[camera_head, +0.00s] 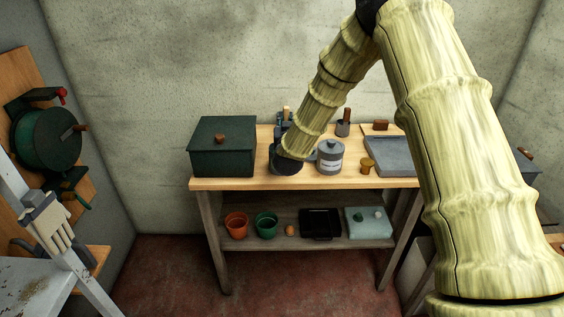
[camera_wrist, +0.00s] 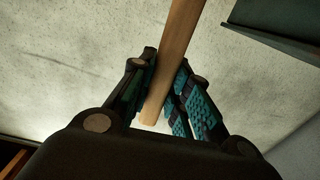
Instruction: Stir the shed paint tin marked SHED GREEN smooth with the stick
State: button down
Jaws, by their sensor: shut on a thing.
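My gripper (camera_wrist: 162,95) is shut on a flat wooden stick (camera_wrist: 176,50), which runs up between its fingers past the top edge of the wrist view. In the head view my gripper (camera_head: 282,125) is over the bench's back part, between a green box and a grey tin, partly hidden by my arm. A short piece of the stick (camera_head: 286,110) shows there. The grey lidded tin (camera_head: 330,160) stands upright on the bench with a pale label too small to read. I cannot tell whether it is the SHED GREEN tin. My arm hides the bench just left of it.
The wooden bench (camera_head: 240,184) holds the dark green lidded box (camera_head: 222,150), a small brown pot (camera_head: 367,166) and a grey tray (camera_head: 388,152). Pots (camera_head: 236,225) and trays fill the lower shelf. A stepladder (camera_head: 75,262) with a glove stands at left.

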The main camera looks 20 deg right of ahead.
jog(key=shift+w+a, duration=0.25)
jog(key=shift+a, duration=0.5)
jog(key=shift+w+a, duration=0.2)
jog(key=shift+a, duration=0.5)
jog(key=shift+s+d+b, duration=0.2)
jog(key=shift+d+b, duration=0.55)
jog(key=shift+b, duration=0.05)
dwell(1.4)
jog(key=shift+w, duration=0.15)
dwell(0.6)
